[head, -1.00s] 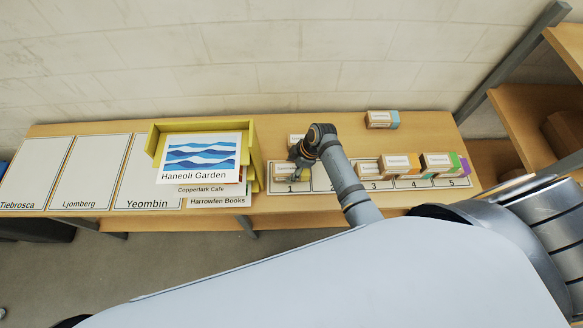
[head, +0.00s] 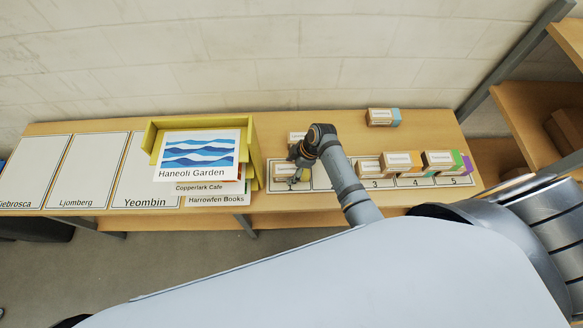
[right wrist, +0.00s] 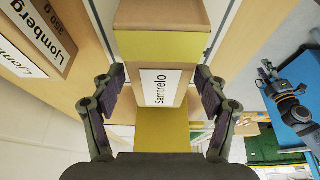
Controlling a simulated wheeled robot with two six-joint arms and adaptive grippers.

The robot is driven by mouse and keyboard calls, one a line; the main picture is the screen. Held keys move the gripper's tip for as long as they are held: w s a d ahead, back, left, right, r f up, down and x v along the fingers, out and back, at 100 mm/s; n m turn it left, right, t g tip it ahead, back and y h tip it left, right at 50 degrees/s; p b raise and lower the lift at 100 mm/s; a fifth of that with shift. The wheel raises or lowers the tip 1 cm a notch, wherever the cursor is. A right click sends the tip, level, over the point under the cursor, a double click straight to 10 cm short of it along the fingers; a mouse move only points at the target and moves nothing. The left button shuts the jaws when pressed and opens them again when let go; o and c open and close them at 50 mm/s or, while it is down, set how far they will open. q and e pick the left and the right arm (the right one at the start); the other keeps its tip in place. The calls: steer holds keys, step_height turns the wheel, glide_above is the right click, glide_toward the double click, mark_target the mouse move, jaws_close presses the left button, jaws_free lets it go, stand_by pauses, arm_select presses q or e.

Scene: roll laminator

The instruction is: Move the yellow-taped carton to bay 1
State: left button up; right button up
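The yellow-taped carton is brown with a white label reading "Santrelo" and a yellow band (right wrist: 160,46), seen close up in the right wrist view. In the head view a carton (head: 284,171) sits over bay 1 (head: 283,187), partly covered by my right gripper (head: 297,157).
A yellow tray (head: 256,158) with sign sheets stands just left of bay 1. Another carton (head: 297,137) is close behind the gripper. Cartons (head: 402,161) stand around bays 3 to 5, and a teal-ended carton (head: 381,117) is at the back. Bay 2 lies behind my arm.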

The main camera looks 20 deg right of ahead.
stand_by(0.3)
steer(key=v, duration=1.2)
